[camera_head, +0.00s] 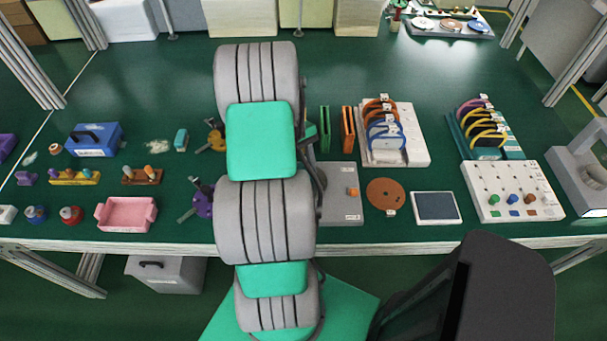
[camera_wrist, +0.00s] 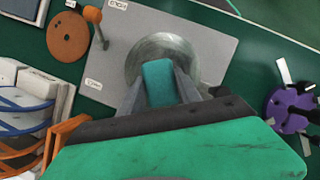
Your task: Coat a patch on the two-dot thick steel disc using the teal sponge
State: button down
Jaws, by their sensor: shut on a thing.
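In the wrist view my gripper (camera_wrist: 161,78) is shut on the teal sponge (camera_wrist: 158,84), one finger on each side of it. The sponge is over a round steel disc (camera_wrist: 163,42) and covers part of it. I cannot tell whether the sponge touches the disc. The disc lies on a grey plate (camera_wrist: 208,42) with small labels. I cannot make out any dots on the disc.
An orange-topped post (camera_wrist: 92,14) stands on the plate. An orange-brown disc (camera_head: 386,194) and a dark-faced pad (camera_head: 436,207) lie to its right. Racks (camera_head: 400,152) stand behind. A purple knobbed piece (camera_head: 203,198) and a pink tray (camera_head: 128,213) are to the left.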

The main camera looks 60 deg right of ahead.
jog(key=shift+w+d, duration=0.35)
jog(key=shift+d, duration=0.4)
jog(key=shift+w+d+r+p, duration=0.15)
jog(key=shift+d+r+p, duration=0.15)
jog(key=shift+p, duration=0.3)
jog(key=shift+s+a+p, duration=0.3)
jog(key=shift+s+a, duration=0.2)
jog(key=shift+a, duration=0.55)
jog(key=shift+s+a+p, duration=0.35)
jog(key=shift+s+a, duration=0.2)
jog(key=shift+a, duration=0.45)
jog(key=shift+s+a+p, duration=0.3)
jog(key=shift+s+a, duration=0.2)
jog(key=shift+a, duration=0.55)
jog(key=shift+s+a+f, duration=0.15)
jog(key=shift+s+a, duration=0.1)
jog(key=shift+a, duration=0.3)
notch_tip(320, 180, up, 6)
jog(key=p, duration=0.5)
jog(key=shift+p, duration=0.3)
